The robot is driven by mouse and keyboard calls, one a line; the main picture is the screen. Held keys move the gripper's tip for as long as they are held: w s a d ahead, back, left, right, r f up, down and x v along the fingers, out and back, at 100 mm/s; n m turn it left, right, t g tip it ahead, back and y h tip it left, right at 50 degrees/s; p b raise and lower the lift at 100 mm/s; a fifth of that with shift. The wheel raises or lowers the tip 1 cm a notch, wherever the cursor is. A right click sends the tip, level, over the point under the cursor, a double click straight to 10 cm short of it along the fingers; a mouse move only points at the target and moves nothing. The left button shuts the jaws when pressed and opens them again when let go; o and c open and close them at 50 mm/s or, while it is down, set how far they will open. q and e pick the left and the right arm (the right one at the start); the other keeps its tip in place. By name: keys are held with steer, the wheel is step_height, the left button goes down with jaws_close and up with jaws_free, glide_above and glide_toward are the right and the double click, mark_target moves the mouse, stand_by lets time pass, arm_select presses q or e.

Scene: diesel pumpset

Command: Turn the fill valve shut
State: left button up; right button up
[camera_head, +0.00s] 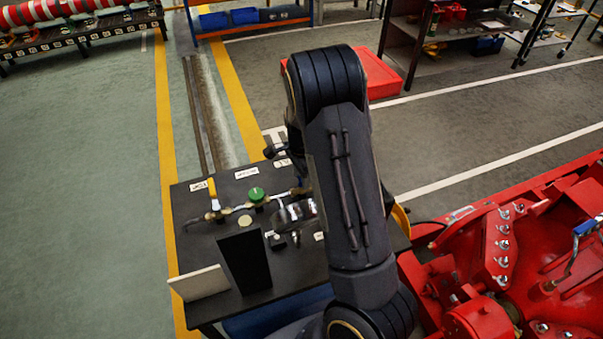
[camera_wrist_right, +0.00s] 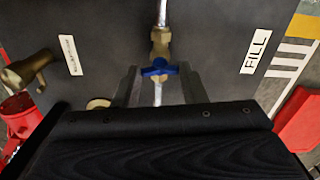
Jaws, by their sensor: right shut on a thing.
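The fill valve shows in the right wrist view as a brass body (camera_wrist_right: 160,40) on a thin pipe, with a blue handle (camera_wrist_right: 158,70) lying crosswise to the pipe. A white label (camera_wrist_right: 256,51) reading FILL is to its right. My right gripper (camera_wrist_right: 160,82) has one finger on each side of the blue handle and is shut on it. In the head view my right gripper (camera_head: 296,211) is low over the black bench (camera_head: 210,247), and my right arm hides the fill valve there. My left gripper is not in view.
The bench also carries a valve with a yellow lever (camera_head: 213,190), a green round knob (camera_head: 257,195), an upright black panel (camera_head: 245,262) and a pale plate (camera_head: 199,283). Red machinery (camera_head: 455,270) stands close on the right.

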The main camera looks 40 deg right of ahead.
steer(key=shift+m, duration=0.9)
steer(key=o, duration=1)
step_height(320, 180, up, 8)
steer(key=shift+f, duration=0.1)
